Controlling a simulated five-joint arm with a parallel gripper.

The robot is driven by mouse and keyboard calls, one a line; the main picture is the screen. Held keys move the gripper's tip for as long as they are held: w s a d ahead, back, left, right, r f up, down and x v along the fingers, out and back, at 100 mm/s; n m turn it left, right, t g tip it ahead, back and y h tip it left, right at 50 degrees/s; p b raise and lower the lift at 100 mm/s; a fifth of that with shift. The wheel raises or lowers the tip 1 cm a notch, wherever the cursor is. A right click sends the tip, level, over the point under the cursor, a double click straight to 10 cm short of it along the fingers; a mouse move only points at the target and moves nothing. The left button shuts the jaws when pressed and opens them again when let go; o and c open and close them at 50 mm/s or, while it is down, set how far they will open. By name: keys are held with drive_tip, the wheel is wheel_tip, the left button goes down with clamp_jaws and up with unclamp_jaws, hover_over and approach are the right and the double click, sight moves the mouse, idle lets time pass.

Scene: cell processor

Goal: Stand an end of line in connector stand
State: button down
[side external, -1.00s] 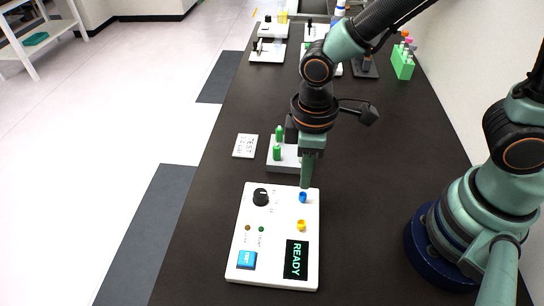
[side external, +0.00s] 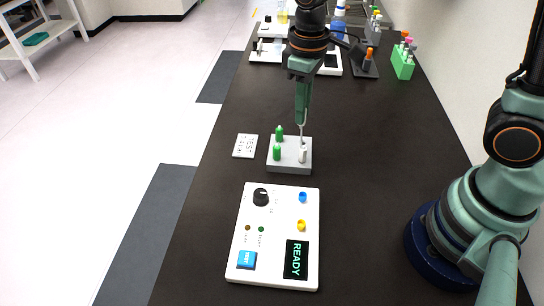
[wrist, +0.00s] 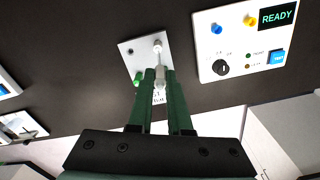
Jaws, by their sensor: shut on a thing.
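The connector stand (side external: 289,167) is a light grey block on the dark bench. The wrist view shows the white end (wrist: 157,46) over the stand (wrist: 128,43), and my gripper (wrist: 160,76) shut on the pale upper part of the line. I cannot tell if the white end is fully seated.
A white control box (side external: 272,275) with a READY screen, a knob and blue and yellow ports lies in front of the stand. A white label card (side external: 245,146) lies to its left. A green rack (side external: 402,64) stands at the back right. The bench right of the stand is clear.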

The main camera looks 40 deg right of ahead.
drive_tip(key=w+d+f+m, duration=0.2)
drive_tip(key=w+d+f, duration=0.1)
drive_tip(key=d+f, duration=0.2)
drive_tip(key=shift+w+d+f, duration=0.15)
drive_tip(key=shift+w, duration=0.25)
drive_tip(key=shift+f+m, duration=0.7)
drive_tip(key=shift+f, duration=1.2)
drive_tip(key=m, duration=0.5)
